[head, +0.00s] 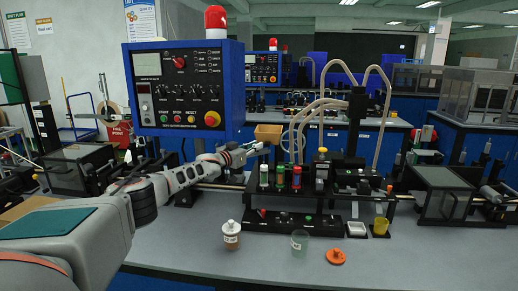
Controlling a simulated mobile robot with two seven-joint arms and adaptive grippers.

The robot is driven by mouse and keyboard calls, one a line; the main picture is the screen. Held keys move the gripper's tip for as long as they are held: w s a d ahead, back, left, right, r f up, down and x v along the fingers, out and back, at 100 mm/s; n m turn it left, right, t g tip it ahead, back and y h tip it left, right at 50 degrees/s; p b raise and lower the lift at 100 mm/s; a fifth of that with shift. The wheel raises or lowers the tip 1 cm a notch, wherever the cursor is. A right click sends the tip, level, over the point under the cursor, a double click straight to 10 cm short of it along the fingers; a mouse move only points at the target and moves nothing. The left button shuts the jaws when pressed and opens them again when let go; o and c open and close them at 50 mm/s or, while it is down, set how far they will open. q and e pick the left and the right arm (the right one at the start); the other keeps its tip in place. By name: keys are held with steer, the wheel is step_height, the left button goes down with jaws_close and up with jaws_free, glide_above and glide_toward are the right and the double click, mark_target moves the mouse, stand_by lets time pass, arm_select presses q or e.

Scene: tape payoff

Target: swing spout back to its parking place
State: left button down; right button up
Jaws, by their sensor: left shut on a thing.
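My left arm reaches in from the left, and my left gripper (257,148) is at the fill station, just left of the upright tubes. It is shut on a small part there. The part is mostly hidden by the fingers and too small to make out; I cannot tell for certain that it is the spout. Pale hoses (312,112) arch down to the station behind and right of the gripper. Capped bottles (280,177) stand in a black rack below and right of it. My right gripper is not in view.
A blue control box (184,90) with a red lamp stands above my left arm. On the grey bench (400,270) are a white-capped jar (231,236), a clear beaker (299,241) and an orange lid (336,257). A yellow cup (380,226) stands at the right. The front right bench is clear.

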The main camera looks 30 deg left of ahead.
arm_select(q)
steer(key=shift+w+a+m+h, duration=0.1)
steer(key=shift+a+m+h, duration=0.2)
steer(key=shift+h, duration=0.2)
stand_by(0.4)
steer(key=c, duration=2)
jaws_free()
steer(key=shift+d+f, duration=0.1)
steer(key=shift+s+f, duration=0.1)
steer(key=shift+s, duration=0.4)
steer(key=shift+s+a, duration=0.2)
steer(key=shift+s, duration=0.45)
steer(key=shift+s+a+r, duration=0.1)
steer(key=shift+s+a, duration=0.1)
steer(key=shift+s, duration=1.4)
steer(key=shift+s+a+r, duration=0.1)
steer(key=shift+s+a, duration=0.1)
steer(key=shift+s, duration=1.4)
steer(key=shift+s+a, duration=0.2)
steer(key=shift+s, duration=1.4)
